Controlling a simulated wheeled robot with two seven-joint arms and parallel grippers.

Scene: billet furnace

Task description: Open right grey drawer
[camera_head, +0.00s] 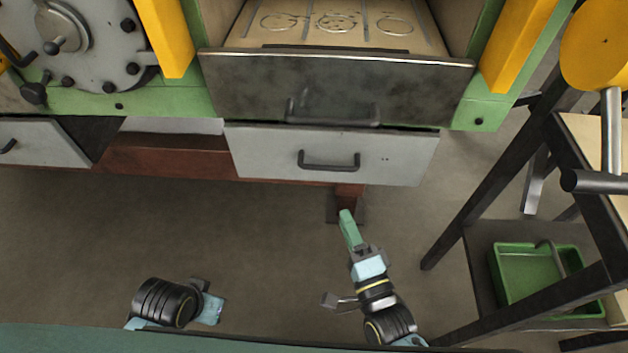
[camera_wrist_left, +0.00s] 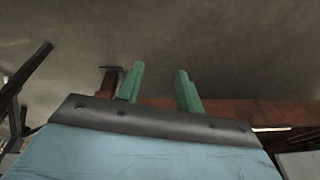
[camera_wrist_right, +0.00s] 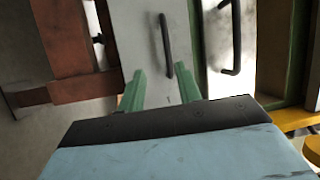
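The right grey drawer (camera_head: 275,150) is below the furnace opening, with a dark bar handle (camera_head: 330,166) on its front. A thin dark gap shows along its top edge; I cannot tell whether it is slightly open. My right gripper (camera_head: 347,218) is below and in front of this drawer, apart from the handle. In the right wrist view my right gripper (camera_wrist_right: 161,88) is open and empty, with the drawer handle (camera_wrist_right: 166,45) ahead between its fingers. My left gripper (camera_wrist_left: 160,84) is open and empty, facing the floor and a brown beam; its fingers do not show in the head view.
A dark metal front (camera_head: 335,85) with its own handle juts out just above the drawer. Another grey drawer (camera_head: 45,142) at left stands pulled out. A dark-framed rack with a green crate (camera_head: 540,275) is at right. Open floor (camera_head: 200,225) lies in front.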

